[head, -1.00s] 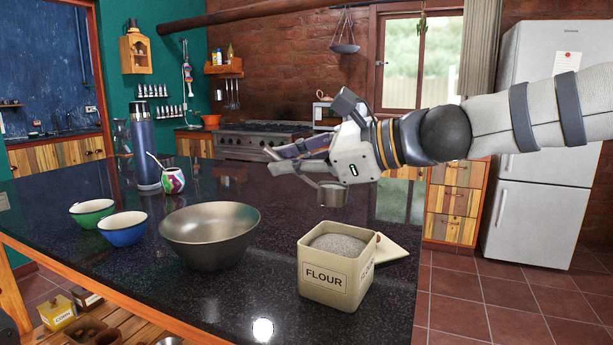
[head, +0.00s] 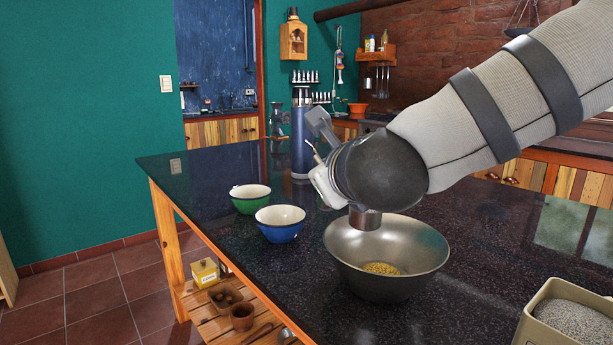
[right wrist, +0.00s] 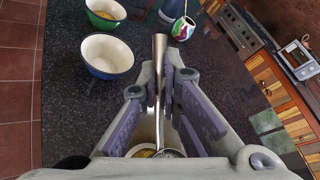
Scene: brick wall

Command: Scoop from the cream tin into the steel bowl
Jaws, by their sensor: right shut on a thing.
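The cream tin (head: 540,312) stands at the lower right of the head view, cut off by the edge, with grey grainy stuff inside. The steel bowl (head: 418,280) stands on the dark counter, with a small heap of yellow grains (head: 381,269) at its bottom. My right gripper (right wrist: 160,92) is shut on the handle of a metal scoop (right wrist: 160,60). The scoop's cup (head: 365,218) hangs over the bowl's back left rim in the head view. My left gripper is not in view.
A blue bowl (head: 280,232) and a green bowl (head: 250,205) stand left of the steel bowl. A tall blue flask (head: 302,140) stands farther back. The counter's left edge is near the small bowls. The counter between steel bowl and tin is clear.

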